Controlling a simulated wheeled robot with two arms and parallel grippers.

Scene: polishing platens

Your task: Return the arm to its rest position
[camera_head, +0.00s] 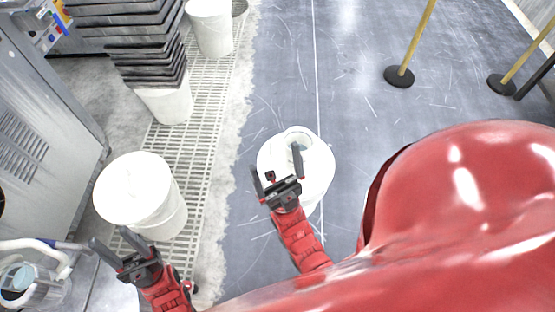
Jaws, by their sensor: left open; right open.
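My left gripper (116,249) is open and empty at the lower left, in front of a white lidded bucket (135,190). My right gripper (277,166) is open near the middle of the view, with its fingers pointing away from me. It overlaps a white round container (313,186) with a ring-shaped top in the picture; I cannot tell whether they touch. Both red forearms are in view, and neither gripper holds anything.
A stack of dark trays (145,45) stands at the upper left, with more white buckets (209,27) beside it. A grey metal cabinet (45,95) is at the left. A post with a black base (399,77) stands at the upper right. Open grey floor (350,120) lies ahead.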

